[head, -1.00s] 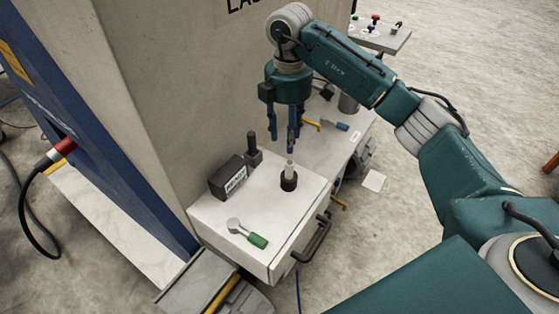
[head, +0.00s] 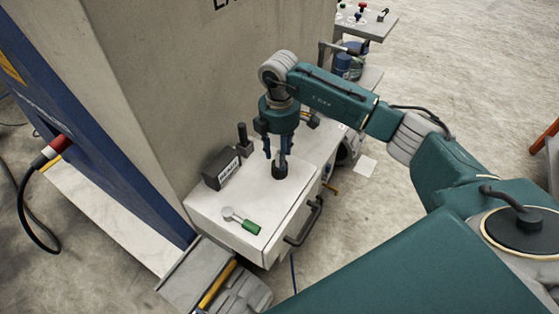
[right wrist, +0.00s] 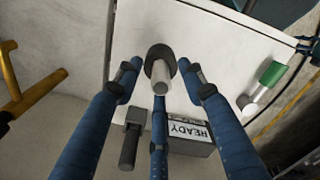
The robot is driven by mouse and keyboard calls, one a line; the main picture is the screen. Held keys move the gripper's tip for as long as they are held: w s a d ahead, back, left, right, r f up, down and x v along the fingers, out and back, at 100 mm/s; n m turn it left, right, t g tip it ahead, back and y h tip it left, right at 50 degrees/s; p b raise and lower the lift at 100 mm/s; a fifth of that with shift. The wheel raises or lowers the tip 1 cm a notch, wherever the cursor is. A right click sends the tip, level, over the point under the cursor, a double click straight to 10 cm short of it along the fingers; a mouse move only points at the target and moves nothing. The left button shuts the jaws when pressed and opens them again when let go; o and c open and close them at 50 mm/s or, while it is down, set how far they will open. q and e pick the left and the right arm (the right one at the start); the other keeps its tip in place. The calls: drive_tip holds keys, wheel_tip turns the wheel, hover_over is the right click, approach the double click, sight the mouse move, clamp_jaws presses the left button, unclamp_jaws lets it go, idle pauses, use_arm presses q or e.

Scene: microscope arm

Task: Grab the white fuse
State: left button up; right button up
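The white fuse (right wrist: 161,84) stands upright in a round black holder (right wrist: 160,58) on the white top of a drawer cabinet (head: 215,205). In the head view the black holder (head: 280,170) shows below my right gripper, and the fingers mostly hide the fuse. My right gripper (head: 276,154) points down over it. In the right wrist view the right gripper (right wrist: 160,82) has its three blue fingers spread apart around the fuse, with visible gaps. It is open and empty. My left gripper is not in view.
A dark box labelled READY (head: 222,170) and a black upright post (head: 243,138) stand close by. A tall grey cabinet (head: 180,80) rises on the left. A dark handle (head: 305,222) juts from the drawer front.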

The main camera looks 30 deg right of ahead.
drive_tip(key=c, duration=0.4)
clamp_jaws()
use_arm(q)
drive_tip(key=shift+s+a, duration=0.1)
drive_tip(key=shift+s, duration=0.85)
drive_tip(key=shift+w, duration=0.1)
